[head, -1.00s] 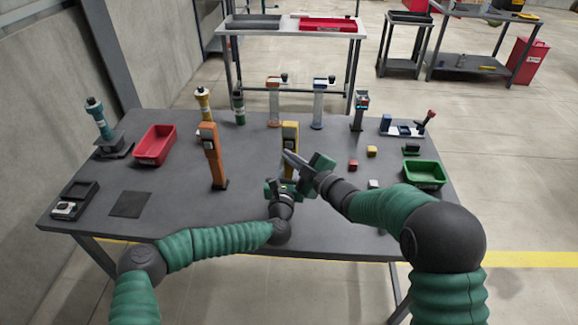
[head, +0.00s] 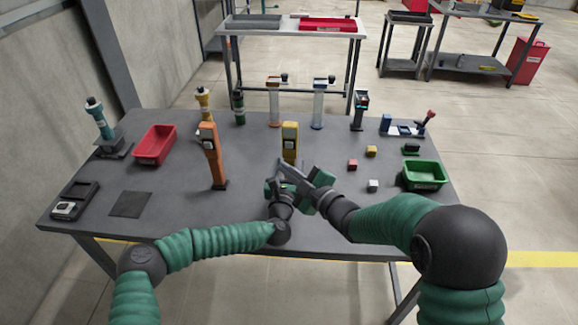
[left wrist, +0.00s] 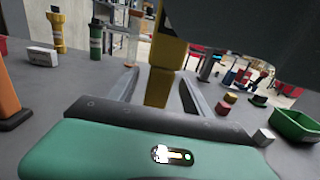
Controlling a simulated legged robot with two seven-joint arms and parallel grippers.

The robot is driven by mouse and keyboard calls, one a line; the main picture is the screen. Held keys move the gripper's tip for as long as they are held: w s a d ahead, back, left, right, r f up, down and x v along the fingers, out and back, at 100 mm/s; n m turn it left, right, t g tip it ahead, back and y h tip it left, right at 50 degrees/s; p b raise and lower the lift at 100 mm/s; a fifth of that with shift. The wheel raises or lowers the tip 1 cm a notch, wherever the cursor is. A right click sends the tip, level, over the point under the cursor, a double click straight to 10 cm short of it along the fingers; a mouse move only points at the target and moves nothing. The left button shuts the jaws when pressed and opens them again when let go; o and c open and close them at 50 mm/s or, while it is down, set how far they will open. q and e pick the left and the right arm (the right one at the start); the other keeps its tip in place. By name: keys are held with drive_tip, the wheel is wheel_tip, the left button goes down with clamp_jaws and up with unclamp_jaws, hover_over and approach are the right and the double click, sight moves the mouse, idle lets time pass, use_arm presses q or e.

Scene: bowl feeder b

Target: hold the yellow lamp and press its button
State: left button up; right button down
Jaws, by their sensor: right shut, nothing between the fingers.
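The yellow lamp (head: 290,138) stands upright in the middle of the table. In the left wrist view its yellow post (left wrist: 160,86) shows between my left fingers, with clear gaps on both sides. My left gripper (head: 281,184) is open, low over the table on the near side of the lamp; it also shows in the left wrist view (left wrist: 158,90). My right gripper (head: 283,163) is shut and empty, just above the left one and in front of the lamp's lower part. I cannot make out the lamp's button. A dark shape hides the lamp's top in the left wrist view.
An orange lamp-like device (head: 212,155) stands left of the yellow one. Small cubes (head: 372,185) and a green bin (head: 425,174) lie to the right. A red bin (head: 154,145) is at the left, and several upright devices line the back.

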use_arm(q)
drive_tip(key=s+a, duration=0.2)
drive_tip(key=s, duration=1.7)
drive_tip(key=shift+s+p, duration=0.35)
drive_tip(key=shift+s, duration=0.05)
drive_tip(key=shift+f, duration=0.1)
